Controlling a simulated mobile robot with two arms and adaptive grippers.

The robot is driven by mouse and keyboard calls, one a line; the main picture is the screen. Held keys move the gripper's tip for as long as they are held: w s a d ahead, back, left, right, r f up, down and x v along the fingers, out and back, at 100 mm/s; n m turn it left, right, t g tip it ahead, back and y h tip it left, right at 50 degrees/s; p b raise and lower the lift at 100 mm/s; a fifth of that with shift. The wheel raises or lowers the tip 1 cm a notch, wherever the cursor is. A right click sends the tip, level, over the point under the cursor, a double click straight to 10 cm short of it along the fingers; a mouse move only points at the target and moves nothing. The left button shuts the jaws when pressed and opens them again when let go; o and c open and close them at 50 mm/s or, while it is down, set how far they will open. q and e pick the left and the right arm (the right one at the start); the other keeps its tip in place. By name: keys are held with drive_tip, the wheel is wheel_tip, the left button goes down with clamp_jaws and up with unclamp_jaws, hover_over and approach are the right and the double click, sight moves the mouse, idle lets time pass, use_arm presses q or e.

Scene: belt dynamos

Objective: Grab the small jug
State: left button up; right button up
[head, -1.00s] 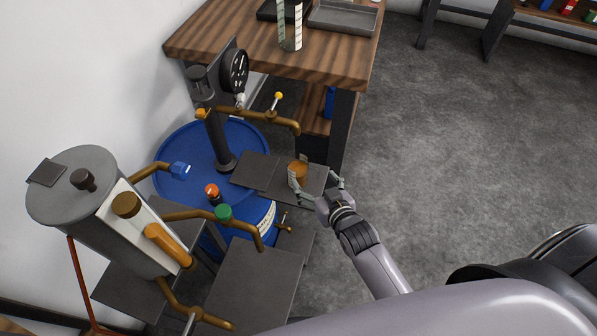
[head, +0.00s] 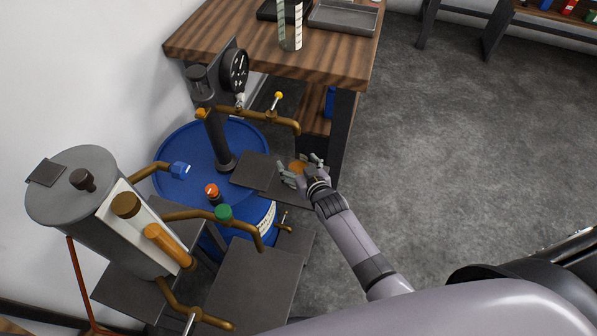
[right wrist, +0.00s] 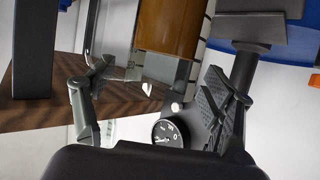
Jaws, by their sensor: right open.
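The small jug, a clear glass vessel with amber contents (head: 297,166), stands on a small dark plate beside the blue drum. In the head view my right gripper (head: 302,168) hides most of it. In the right wrist view the jug (right wrist: 170,28) fills the top middle, seen upside down, with its clear glass part toward the palm. My right gripper (right wrist: 155,100) is open, with one finger on each side of the jug's line. I cannot tell whether either finger touches it. My left gripper is not in view.
A brass spout (head: 285,122) with a yellow-tipped lever hangs close above the jug. A blue drum (head: 165,185) with a black post and gauge (head: 236,70) stands left. A wooden table (head: 335,62) stands behind. Grey floor (head: 470,140) is clear to the right.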

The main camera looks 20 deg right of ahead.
drive_tip(key=shift+r, duration=0.1)
drive_tip(key=c, duration=1.6)
